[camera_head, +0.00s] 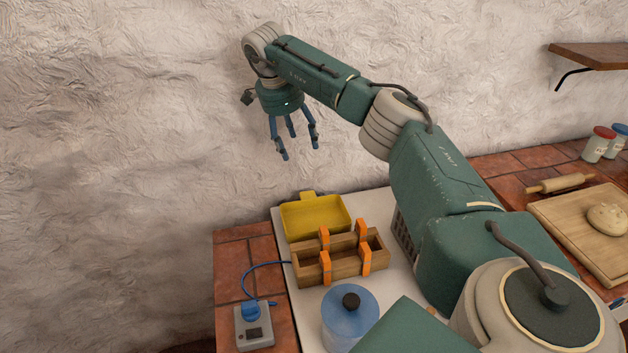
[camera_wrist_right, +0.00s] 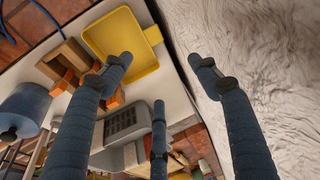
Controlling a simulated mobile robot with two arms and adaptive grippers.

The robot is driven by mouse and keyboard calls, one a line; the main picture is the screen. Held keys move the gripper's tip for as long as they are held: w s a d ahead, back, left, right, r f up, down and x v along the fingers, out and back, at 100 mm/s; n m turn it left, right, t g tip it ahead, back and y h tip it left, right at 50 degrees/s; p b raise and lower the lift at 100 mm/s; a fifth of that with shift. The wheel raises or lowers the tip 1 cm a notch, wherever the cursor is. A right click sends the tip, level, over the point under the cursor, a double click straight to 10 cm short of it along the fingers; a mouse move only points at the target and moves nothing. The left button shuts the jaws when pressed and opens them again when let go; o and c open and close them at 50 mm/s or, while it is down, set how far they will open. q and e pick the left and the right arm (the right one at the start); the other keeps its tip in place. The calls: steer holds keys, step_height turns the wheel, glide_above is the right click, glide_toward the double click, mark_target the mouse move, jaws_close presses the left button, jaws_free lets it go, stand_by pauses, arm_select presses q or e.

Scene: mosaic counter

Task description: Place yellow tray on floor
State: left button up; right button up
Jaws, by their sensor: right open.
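The yellow tray (camera_head: 316,219) lies on the white surface at the back of the counter, close to the wall, with its tab toward the wall. It also shows in the right wrist view (camera_wrist_right: 121,40), upper left of the fingers. My right gripper (camera_head: 292,146) hangs fingers down in the air above the tray, near the wall. Its fingers are spread and empty; they also show in the wrist view (camera_wrist_right: 165,75). The tray is apart from the fingers. The floor is hardly visible. My left gripper is not in view.
A wooden box with orange clips (camera_head: 340,257) stands right in front of the tray. A blue lidded jar (camera_head: 350,315) and a grey socket box (camera_head: 254,328) with a blue cable stand nearer. A rolling pin (camera_head: 560,183) and a dough board (camera_head: 590,225) are at right.

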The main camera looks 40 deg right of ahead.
steer(key=b, duration=1)
glide_toward(307, 198)
steer(key=p+x, duration=0.1)
steer(key=x, duration=0.3)
steer(key=shift+w, duration=0.15)
steer(key=p+x, duration=0.1)
steer(key=x, duration=0.3)
steer(key=shift+d+f+p, duration=0.1)
steer(key=shift+f+p, duration=0.2)
steer(key=shift+p, duration=0.05)
steer(key=shift+d+f, duration=0.15)
steer(key=shift+f, duration=0.25)
steer(key=shift+c, duration=0.2)
steer(key=shift+r, duration=0.1)
steer(key=c, duration=1.2)
